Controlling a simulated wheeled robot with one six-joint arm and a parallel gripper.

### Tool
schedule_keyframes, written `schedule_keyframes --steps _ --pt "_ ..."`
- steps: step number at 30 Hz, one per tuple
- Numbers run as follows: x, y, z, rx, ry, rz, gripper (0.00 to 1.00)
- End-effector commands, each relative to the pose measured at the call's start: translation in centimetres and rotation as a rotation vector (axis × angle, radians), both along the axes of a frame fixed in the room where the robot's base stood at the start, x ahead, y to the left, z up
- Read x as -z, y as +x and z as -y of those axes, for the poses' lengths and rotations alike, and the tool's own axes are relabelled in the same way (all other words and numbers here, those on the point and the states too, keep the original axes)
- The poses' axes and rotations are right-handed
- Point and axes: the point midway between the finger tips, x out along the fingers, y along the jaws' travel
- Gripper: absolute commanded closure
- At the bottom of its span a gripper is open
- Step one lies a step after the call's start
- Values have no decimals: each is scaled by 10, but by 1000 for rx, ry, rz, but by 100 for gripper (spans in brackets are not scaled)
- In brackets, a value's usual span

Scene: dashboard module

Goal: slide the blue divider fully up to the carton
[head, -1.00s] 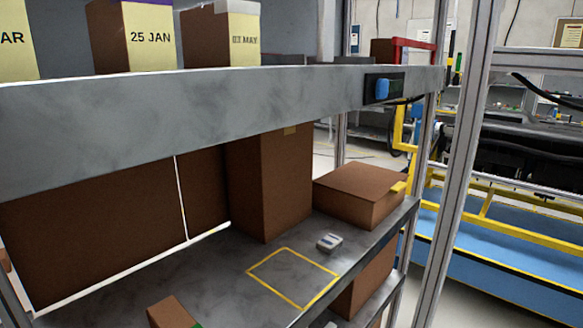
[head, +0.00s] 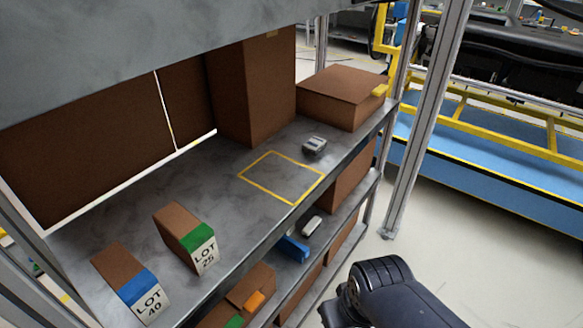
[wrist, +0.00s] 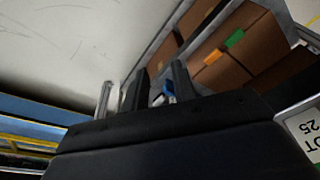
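A blue piece (head: 292,247), likely the divider, sits on the lower shelf at its front edge in the head view. It also shows small in the wrist view (wrist: 168,91), seen between my fingers and well beyond them. A brown carton (head: 350,178) stands further back on that lower shelf, and other cartons with orange and green tabs (head: 246,292) stand nearer. I cannot tell which carton the task means. My gripper (wrist: 160,72) is open with its two dark fingers apart and nothing between them. In the head view only my dark arm shows, lower right, apart from the shelf.
A pale grey device (head: 312,226) lies by the blue piece. The shelf above holds LOT 25 (head: 190,240) and LOT 40 (head: 130,285) boxes, a yellow outline (head: 310,190), another grey device (head: 314,145) and brown cartons.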

Motion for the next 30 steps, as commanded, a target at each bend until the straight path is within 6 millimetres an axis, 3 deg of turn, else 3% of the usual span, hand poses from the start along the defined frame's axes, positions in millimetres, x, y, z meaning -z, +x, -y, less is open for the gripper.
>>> schedule_keyframes --steps 5,9,19,30 --pt "16 12 5 -24 -25 39 89" --pt "52 46 20 -114 -101 155 100" --pt "132 143 52 -477 -361 494 100" --pt "216 213 48 -929 -602 856 100"
